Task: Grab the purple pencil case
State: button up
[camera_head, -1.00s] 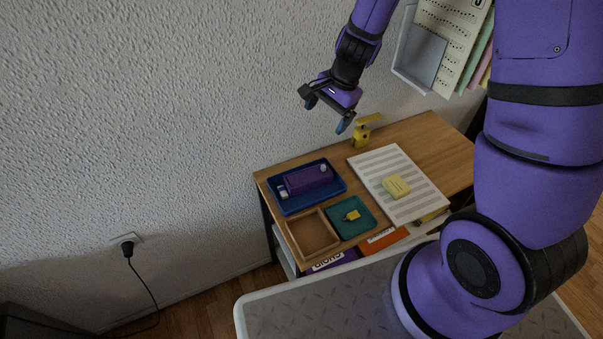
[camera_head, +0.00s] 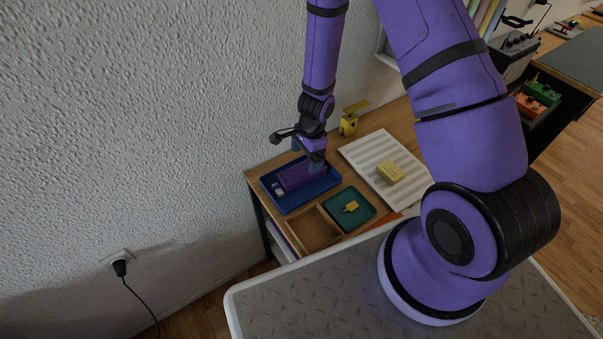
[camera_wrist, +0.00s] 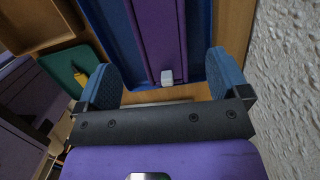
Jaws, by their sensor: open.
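The purple pencil case (camera_head: 294,176) lies in a blue tray (camera_head: 285,204) on the wooden table. In the wrist view the case (camera_wrist: 152,30) runs between my two blue fingertips, with a small white piece (camera_wrist: 167,76) at its near end. My gripper (camera_head: 306,158) is over the tray, pointing down, and hides part of the case. In the wrist view my gripper (camera_wrist: 165,82) is open, with one finger on each side of the case's line and a gap on both sides. I cannot tell how far the fingertips are above the case.
A small white item (camera_head: 278,190) lies in the tray beside the case. A brown box (camera_head: 314,230) and a green tray (camera_head: 348,209) with a yellow item adjoin it. Sheet music (camera_head: 372,160) bears a yellow block (camera_head: 390,173). A yellow figure (camera_head: 348,124) stands behind. The wall is close.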

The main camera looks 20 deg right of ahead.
aim_at(302, 170)
jog(key=shift+a+f, duration=0.25)
jog(key=shift+f, duration=0.8)
jog(key=shift+a+f, duration=0.2)
jog(key=shift+f, duration=0.85)
jog(key=shift+a+f, duration=0.25)
jog(key=shift+f, duration=0.8)
jog(key=shift+c, duration=0.2)
jog(key=c, duration=1.2)
jog(key=shift+r, duration=0.1)
jog(key=shift+r, duration=1.5)
jog(key=shift+r, duration=0.2)
